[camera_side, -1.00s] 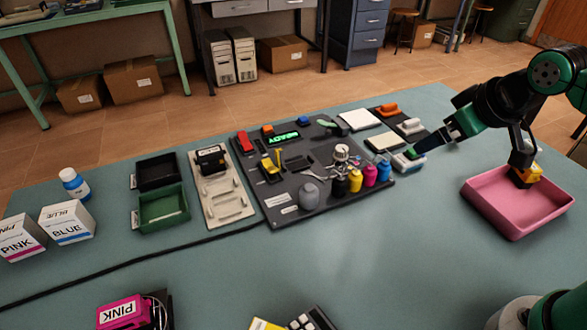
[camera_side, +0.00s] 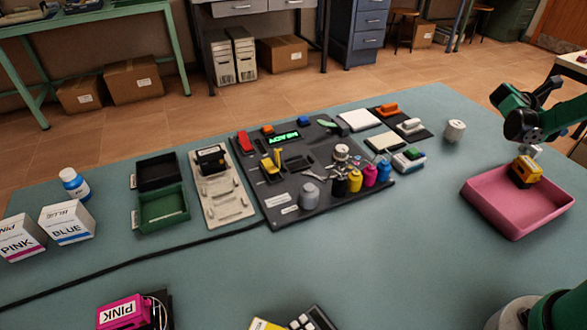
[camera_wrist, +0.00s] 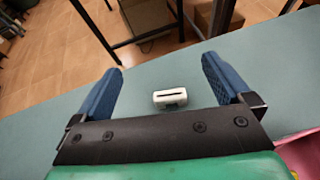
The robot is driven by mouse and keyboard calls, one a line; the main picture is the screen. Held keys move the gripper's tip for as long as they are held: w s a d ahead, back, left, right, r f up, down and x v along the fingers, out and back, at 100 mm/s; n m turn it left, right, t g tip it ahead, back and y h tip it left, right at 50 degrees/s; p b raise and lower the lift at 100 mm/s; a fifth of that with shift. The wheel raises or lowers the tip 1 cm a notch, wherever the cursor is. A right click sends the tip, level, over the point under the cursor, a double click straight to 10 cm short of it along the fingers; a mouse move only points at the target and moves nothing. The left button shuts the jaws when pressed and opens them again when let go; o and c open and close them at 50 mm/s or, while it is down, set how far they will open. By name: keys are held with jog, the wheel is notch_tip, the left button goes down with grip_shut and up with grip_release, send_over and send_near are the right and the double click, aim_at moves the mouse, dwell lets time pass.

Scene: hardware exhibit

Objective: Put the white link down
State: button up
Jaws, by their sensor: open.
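A small white piece (camera_side: 410,126), which may be the white link, lies on a dark pad beside an orange piece (camera_side: 387,110). A separate white, roundish block (camera_side: 455,130) stands on the bare teal table to the right of that pad. In the wrist view a white block with a dark slot (camera_wrist: 170,98) shows between my fingers, on the table and apart from them; I cannot tell for sure which of these it is. My gripper (camera_wrist: 163,64) is open and empty, its blue fingers spread wide. In the side view its fingertips are not clear.
A pink tray (camera_side: 500,222) holding a yellow and black item (camera_side: 526,171) is at the right. A dark board (camera_side: 330,208) with several bottles and parts fills the middle.

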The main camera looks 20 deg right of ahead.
aim_at(534, 146)
notch_tip(534, 146, down, 4)
jog(key=shift+f, duration=0.1)
notch_tip(534, 146, down, 3)
jog(key=shift+f, duration=0.1)
jog(key=shift+x, duration=1.55)
jog(key=c, duration=1.4)
jog(key=shift+c, duration=0.2)
jog(key=shift+r, duration=0.3)
